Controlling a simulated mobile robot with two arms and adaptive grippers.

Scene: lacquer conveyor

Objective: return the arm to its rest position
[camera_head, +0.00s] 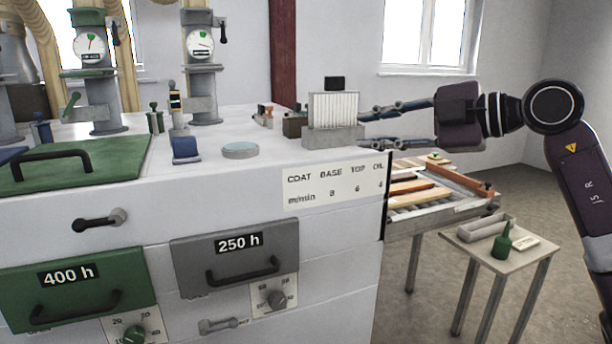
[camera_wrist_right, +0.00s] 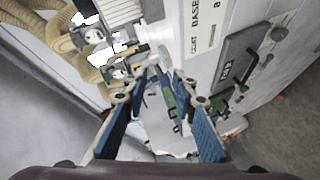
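My right arm comes in from the right side of the head view, and its gripper (camera_head: 366,128) points left. Its two fingers are spread apart, with nothing seen between them. The fingertips are close to the right side of a white ribbed block (camera_head: 333,109) on a grey base, on top of the machine. I cannot tell whether they touch it. In the right wrist view both fingers with blue pads also stand apart, with the machine beyond them. My left gripper is in neither view.
The large white machine (camera_head: 230,190) has a green lid (camera_head: 110,160), a green 400 h drawer (camera_head: 75,285) and a grey 250 h drawer (camera_head: 235,256). A roller conveyor (camera_head: 440,208) with wooden strips stands behind right. A small table (camera_head: 480,250) holds a green bottle (camera_head: 502,244). Floor at right is clear.

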